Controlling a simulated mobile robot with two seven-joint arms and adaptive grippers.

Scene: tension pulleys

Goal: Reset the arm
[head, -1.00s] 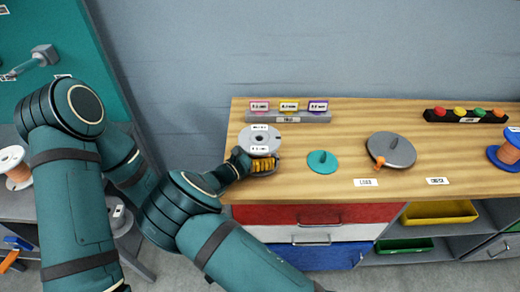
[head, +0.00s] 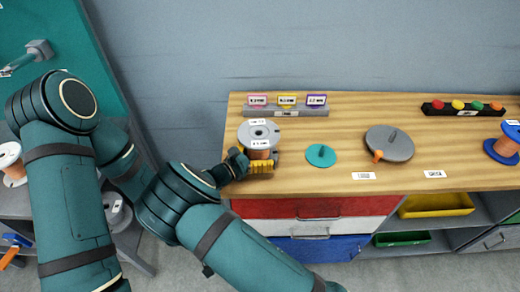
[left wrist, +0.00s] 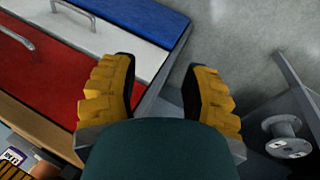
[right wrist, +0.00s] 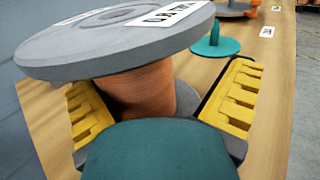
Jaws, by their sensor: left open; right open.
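My right gripper (head: 260,167) is at the front left of the wooden bench (head: 340,180). Its yellow fingers are open, one on each side of a grey spool (head: 259,131) wound with copper wire. In the right wrist view, the spool (right wrist: 145,90) stands between the spread fingers, its wide labelled top flange above them. I cannot tell whether either finger touches it. My left gripper (left wrist: 160,80) shows only in the left wrist view, open and empty, over the floor beside the drawers. No object named in the task can be singled out.
A teal disc with a pin (head: 321,155) and a grey disc with an orange knob (head: 389,145) lie right of the spool. A card rack (head: 285,111) stands behind. A blue spool (head: 503,146) and a black strip with coloured knobs (head: 463,107) are further right.

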